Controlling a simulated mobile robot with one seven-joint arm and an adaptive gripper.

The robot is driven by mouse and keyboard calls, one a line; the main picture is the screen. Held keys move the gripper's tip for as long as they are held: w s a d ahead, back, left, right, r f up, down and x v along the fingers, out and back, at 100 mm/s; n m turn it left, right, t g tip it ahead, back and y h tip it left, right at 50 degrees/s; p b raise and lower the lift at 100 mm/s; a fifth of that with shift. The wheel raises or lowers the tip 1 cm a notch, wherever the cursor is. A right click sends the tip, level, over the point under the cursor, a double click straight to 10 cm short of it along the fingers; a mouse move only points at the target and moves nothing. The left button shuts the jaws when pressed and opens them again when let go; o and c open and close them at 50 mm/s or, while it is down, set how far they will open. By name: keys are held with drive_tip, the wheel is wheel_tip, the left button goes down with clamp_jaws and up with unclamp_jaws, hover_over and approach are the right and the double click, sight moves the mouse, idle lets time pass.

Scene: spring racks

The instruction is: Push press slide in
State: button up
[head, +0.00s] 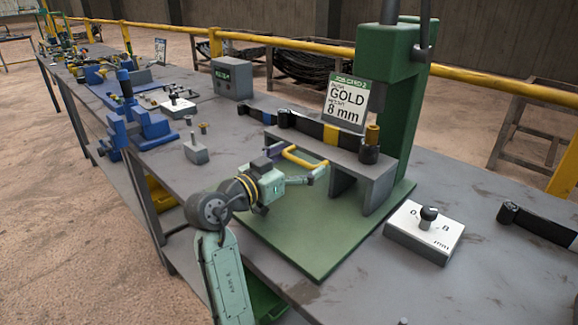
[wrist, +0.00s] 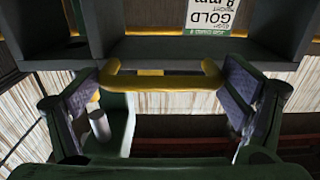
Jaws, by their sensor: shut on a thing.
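The yellow U-shaped handle (head: 304,157) sticks out from the front of the grey slide part (head: 335,146) of the green press (head: 405,100). My gripper (head: 297,166) is at the handle, with one finger at each end of it. In the wrist view the handle (wrist: 160,82) spans between the two dark finger pads, and my gripper (wrist: 160,105) is shut on it. A dark bar with a yellow band (head: 330,135) lies along the top of the grey part. The back of the slide is hidden.
A "GOLD 8 mm" sign (head: 346,100) stands on the press. A white box with a black knob (head: 425,230) sits on the bench right of the green base plate (head: 300,245). Blue fixtures (head: 145,128) and a grey box (head: 232,77) stand farther left.

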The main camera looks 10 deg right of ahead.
drive_tip(key=shift+w+d, duration=0.1)
drive_tip(key=shift+d, duration=0.1)
drive_tip(key=o, duration=1.4)
drive_tip(key=shift+c, duration=0.2)
drive_tip(key=shift+o, duration=0.2)
drive_tip(key=shift+w+d, duration=0.1)
drive_tip(key=shift+d, duration=0.1)
drive_tip(key=v, duration=1.2)
